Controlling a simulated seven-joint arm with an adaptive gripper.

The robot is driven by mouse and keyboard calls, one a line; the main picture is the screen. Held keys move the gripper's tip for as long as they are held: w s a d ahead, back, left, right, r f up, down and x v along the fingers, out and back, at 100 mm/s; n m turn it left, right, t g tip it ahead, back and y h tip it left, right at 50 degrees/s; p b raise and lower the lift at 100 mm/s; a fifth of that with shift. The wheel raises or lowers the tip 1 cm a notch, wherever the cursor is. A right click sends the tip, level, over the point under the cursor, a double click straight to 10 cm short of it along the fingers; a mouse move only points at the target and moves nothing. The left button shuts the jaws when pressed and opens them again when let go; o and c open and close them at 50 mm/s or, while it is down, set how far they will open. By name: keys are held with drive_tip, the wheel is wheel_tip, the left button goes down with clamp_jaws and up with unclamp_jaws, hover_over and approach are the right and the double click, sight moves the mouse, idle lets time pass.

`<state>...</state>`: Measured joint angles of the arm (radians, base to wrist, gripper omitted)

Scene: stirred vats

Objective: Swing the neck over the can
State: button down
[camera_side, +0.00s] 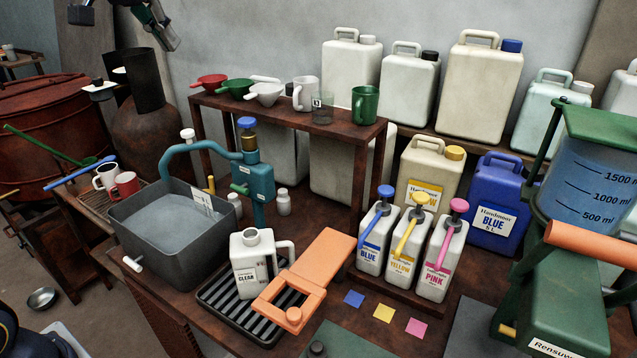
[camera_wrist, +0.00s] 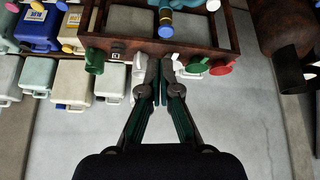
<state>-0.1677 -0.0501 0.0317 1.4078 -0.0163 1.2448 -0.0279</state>
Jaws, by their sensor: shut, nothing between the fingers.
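The teal neck (camera_side: 205,147) runs left from a teal post (camera_side: 255,175) with a blue cap and curves down over the grey basin (camera_side: 150,232). A small white knob (camera_side: 187,134) sits on it. The neck shows partly at the top of the wrist view (camera_wrist: 187,25). A white can (camera_side: 258,262) labelled CLEAR, with a handle and open mouth, stands upright on a black slatted grate (camera_side: 222,308), right of the basin and away from the neck's outlet. My gripper (camera_side: 170,45) is shut and empty, high at the upper left, well clear of both; its fingers show in the wrist view (camera_wrist: 161,65).
Pump bottles (camera_side: 405,240) stand farther right. A dark cylinder (camera_side: 147,80) stands below my gripper.

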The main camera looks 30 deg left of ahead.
drive_tip(key=w+a+f+n+g, duration=0.15)
drive_tip(key=w+a+f, duration=0.25)
drive_tip(key=w+a, duration=0.55)
drive_tip(key=w+a+f+n+g, duration=0.1)
drive_tip(key=w+a+f, duration=0.2)
drive_tip(key=a+f, duration=0.4)
wheel_tip(320, 180, down, 3)
drive_tip(key=shift+w+r+y, duration=0.15)
drive_tip(key=shift+w+y, duration=0.2)
drive_tip(key=shift+y, duration=0.05)
wheel_tip(320, 180, down, 9)
drive_tip(key=shift+s+d+f, duration=0.15)
drive_tip(key=shift+s+f, duration=0.05)
drive_tip(key=shift+s, duration=0.1)
drive_tip(key=shift+d+n, duration=0.1)
drive_tip(key=shift+n, duration=0.15)
